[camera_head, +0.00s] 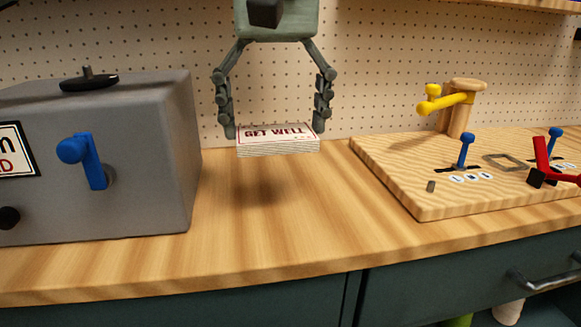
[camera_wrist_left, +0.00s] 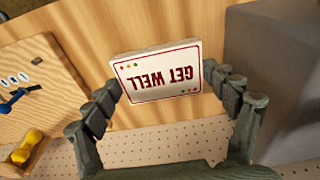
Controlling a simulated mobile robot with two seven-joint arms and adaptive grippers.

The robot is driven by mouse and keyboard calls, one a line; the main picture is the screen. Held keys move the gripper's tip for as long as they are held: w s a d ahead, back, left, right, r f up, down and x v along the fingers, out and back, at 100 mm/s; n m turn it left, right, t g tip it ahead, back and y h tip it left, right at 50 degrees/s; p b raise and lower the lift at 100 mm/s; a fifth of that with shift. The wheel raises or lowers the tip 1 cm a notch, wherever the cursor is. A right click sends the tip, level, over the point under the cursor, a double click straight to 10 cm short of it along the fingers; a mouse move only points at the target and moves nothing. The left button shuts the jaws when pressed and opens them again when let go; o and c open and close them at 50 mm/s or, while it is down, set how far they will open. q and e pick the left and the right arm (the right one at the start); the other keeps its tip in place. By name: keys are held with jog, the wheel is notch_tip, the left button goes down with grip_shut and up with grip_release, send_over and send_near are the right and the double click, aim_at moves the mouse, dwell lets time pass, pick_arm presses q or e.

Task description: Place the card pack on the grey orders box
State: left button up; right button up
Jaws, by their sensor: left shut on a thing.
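The card pack (camera_head: 277,141) is white with red "GET WELL" lettering. My left gripper (camera_head: 277,133) is shut on it, one finger at each short end, and holds it level above the wooden worktop, where a shadow lies below. In the left wrist view the pack (camera_wrist_left: 157,73) sits between the fingertips of the gripper (camera_wrist_left: 170,90). The grey box (camera_head: 150,150) stands at the left, with a blue lever, a black knob on top and a partly cut-off label; I cannot read "orders" on it. The pack is apart from the box, to its right. My right gripper is not in view.
A wooden board (camera_head: 400,180) with blue levers, a red lever and a yellow-handled post (camera_head: 460,110) stands at the right. A pegboard wall (camera_head: 380,60) is behind. The worktop (camera_head: 275,220) between box and board is clear.

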aim_at(277, 208)
pick_arm(q)
jog(key=shift+f, duration=5)
jog(key=shift+f, duration=0.1)
